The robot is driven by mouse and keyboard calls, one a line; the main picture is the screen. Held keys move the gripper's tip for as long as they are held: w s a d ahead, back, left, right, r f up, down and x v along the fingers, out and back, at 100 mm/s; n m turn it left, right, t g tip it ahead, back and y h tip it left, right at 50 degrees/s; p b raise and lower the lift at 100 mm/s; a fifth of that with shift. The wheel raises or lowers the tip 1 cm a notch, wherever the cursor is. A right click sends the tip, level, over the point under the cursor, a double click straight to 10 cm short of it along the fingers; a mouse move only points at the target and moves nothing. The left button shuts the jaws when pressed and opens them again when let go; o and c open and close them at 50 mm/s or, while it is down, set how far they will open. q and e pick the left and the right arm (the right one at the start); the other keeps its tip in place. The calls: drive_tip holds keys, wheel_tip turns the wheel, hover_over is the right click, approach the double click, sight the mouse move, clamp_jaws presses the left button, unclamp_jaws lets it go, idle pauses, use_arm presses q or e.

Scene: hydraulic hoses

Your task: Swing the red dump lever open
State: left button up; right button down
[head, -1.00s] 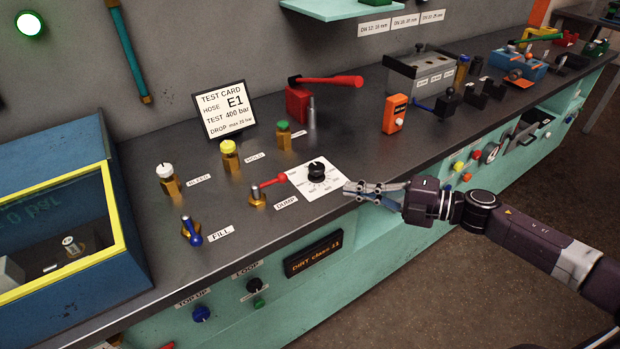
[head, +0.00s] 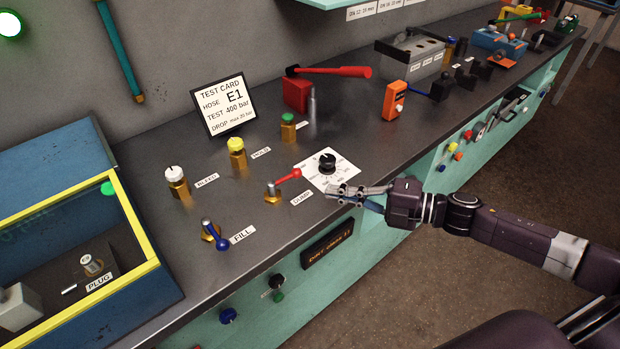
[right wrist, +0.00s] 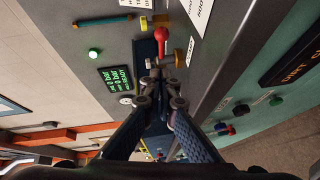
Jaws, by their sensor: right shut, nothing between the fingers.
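The red dump lever (head: 286,177) sits on a brass valve (head: 272,192) beside the DUMP label (head: 301,199). Its arm points right, toward the white dial plate. In the right wrist view the red lever (right wrist: 161,42) lies just beyond my fingertips. My right gripper (head: 332,192) is shut and empty. It is at the front edge of the dial plate, right of the lever and apart from it. In the right wrist view the closed fingertips (right wrist: 162,72) show below the lever. My left gripper is not in view.
The black dial (head: 327,162) is just behind my right gripper. The blue FILL lever (head: 216,236), white BLEED knob (head: 174,175) and yellow HOLD knob (head: 236,145) stand to the left. A blue box with a yellow frame (head: 140,235) is at far left.

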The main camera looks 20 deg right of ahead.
sight(292, 177)
drive_tip(key=x, duration=0.2)
drive_tip(key=p+x, duration=0.1)
drive_tip(key=x, duration=0.1)
drive_tip(key=shift+r, duration=0.2)
drive_tip(key=w, duration=0.2)
drive_tip(key=w+a, duration=0.1)
drive_tip(key=shift+f+p, duration=0.3)
drive_tip(key=shift+f, duration=0.1)
drive_tip(key=shift+w+f, duration=0.3)
drive_tip(key=shift+w, duration=0.4)
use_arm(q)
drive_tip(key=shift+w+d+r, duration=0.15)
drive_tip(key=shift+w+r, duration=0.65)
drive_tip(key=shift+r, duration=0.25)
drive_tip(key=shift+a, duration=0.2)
use_arm(e)
drive_tip(key=shift+w, duration=0.1)
